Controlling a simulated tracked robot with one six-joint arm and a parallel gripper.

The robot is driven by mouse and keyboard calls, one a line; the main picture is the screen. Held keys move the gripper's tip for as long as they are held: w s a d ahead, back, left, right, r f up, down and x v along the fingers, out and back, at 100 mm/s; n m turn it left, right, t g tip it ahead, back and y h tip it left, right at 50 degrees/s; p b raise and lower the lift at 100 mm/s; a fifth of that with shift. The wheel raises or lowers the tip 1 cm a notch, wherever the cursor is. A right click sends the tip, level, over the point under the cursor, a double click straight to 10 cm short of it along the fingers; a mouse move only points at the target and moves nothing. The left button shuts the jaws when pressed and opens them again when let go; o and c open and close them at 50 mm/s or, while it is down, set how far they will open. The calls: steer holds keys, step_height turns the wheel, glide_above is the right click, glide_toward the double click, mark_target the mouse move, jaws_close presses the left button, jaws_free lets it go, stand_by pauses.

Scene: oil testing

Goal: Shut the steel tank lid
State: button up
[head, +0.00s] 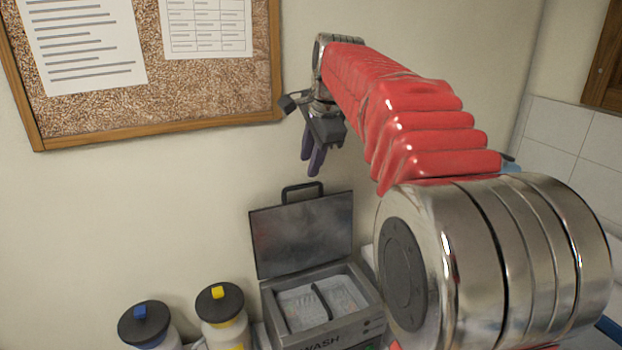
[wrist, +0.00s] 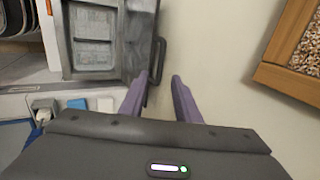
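The steel tank (head: 345,329) stands against the wall in the lower middle of the head view, with "WASH" partly readable on its front. Its grey lid (head: 302,236) stands open and roughly upright at the back edge, with a dark handle (head: 302,187) on top. Two pale baskets or compartments show inside the tank. My gripper (head: 311,165) is above the lid, with its purple fingers pointing down. In the wrist view the fingers (wrist: 160,77) are apart with nothing between them. The lid's handle (wrist: 161,58) appears just beyond the fingertips; the tank (wrist: 66,30) lies to the left.
Two containers with black caps, one with a blue tab (head: 140,311) and one with a yellow tab (head: 218,292), stand left of the tank. A framed corkboard (head: 200,80) hangs on the wall, left of my gripper. The wall between corkboard and lid is bare.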

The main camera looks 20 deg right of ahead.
mark_target(303, 185)
steer(key=x, duration=0.8)
jaws_close()
stand_by(0.5)
